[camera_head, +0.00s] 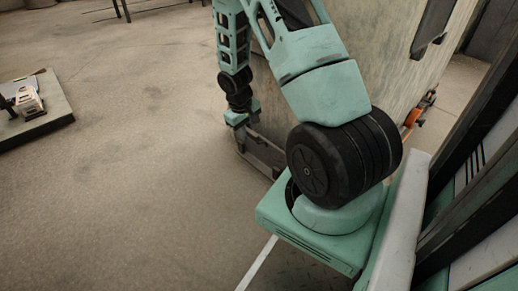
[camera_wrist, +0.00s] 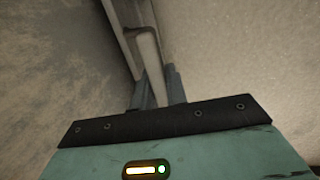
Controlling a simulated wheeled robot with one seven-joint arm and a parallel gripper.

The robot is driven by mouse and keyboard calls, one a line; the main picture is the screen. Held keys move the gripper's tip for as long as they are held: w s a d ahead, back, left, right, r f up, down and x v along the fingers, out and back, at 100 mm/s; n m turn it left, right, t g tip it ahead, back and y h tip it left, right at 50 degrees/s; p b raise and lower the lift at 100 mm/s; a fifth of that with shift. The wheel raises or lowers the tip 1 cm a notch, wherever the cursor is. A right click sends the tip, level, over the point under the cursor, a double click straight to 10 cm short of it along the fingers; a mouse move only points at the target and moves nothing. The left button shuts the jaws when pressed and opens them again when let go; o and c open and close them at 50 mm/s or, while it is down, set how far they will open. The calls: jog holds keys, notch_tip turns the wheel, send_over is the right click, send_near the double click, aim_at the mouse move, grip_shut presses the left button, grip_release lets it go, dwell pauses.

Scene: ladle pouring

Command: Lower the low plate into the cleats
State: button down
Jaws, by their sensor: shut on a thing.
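My gripper (camera_wrist: 156,88) shows at the wrist view's middle, with two blue-grey fingers shut on the narrow edge of a pale plate (camera_wrist: 147,50). The plate runs up and away from the fingers along the foot of a mottled panel. In the head view, my wrist hangs low beside the big panel (camera_head: 390,65), and a grey bar-like piece (camera_head: 264,154) lies just below it. I cannot tell whether this piece is the held plate or a fixture. No low cleats can be clearly made out.
Dark fittings (camera_head: 434,32) sit high on the panel. An orange tool (camera_head: 420,108) is by the panel's right edge. A low slab (camera_head: 45,117) at the far left bears a pale power tool (camera_head: 27,98). The concrete floor (camera_head: 140,160) between is clear.

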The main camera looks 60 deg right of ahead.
jog(key=shift+r, duration=0.2)
notch_tip(320, 180, up, 9)
jog(key=p, duration=0.9)
jog(key=shift+f, duration=0.15)
